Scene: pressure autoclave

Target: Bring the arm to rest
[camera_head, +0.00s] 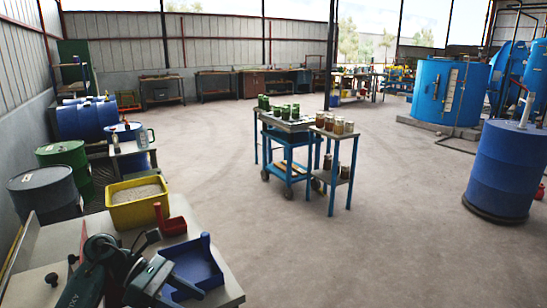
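The bench also holds a yellow bin (136,212) of pale grains, a red scoop (173,226) and a blue tray (196,268). A blue cart (290,150) with jars stands mid-floor. Blue tanks (507,165) stand at right. The floor (400,225) between is clear.

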